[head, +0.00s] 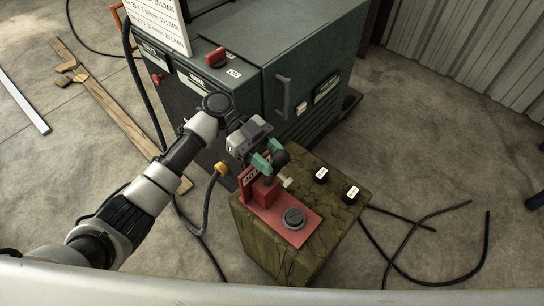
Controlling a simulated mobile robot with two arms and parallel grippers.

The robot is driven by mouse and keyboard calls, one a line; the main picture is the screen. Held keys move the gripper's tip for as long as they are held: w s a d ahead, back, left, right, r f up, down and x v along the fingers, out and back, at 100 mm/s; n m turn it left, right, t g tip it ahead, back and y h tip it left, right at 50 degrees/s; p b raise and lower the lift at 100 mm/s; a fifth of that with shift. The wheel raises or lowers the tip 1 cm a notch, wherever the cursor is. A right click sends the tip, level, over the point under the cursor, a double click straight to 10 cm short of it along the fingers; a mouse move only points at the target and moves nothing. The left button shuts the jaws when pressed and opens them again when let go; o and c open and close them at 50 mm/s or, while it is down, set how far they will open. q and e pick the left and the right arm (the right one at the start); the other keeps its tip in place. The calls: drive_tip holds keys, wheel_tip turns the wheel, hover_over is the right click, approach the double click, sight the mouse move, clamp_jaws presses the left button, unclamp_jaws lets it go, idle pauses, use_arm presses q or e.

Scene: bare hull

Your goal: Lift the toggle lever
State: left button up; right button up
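A red switch box (265,191) stands on a red plate on top of a mottled brown-green block. A toggle lever with a round black knob (282,158) rises from the box. My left gripper (269,157) reaches down from the upper left, its teal fingertips right at the knob. The fingers are apart, with the knob at the front of the gap between them. I cannot tell if they touch it. The lever's lower part is partly hidden by the gripper. My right gripper is not in view.
The block (262,245) also carries a round dark button (293,218) and two white-labelled black knobs (321,175). A green machine (270,60) stands close behind. Black cables (420,275) lie on the floor at right; wooden planks (110,105) lie at left.

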use_arm(q)
drive_tip(key=shift+o, duration=1)
drive_tip(key=shift+w+a, duration=0.15)
drive_tip(key=b+v, duration=0.2)
drive_tip(key=v, duration=0.8)
drive_tip(key=shift+a, duration=0.25)
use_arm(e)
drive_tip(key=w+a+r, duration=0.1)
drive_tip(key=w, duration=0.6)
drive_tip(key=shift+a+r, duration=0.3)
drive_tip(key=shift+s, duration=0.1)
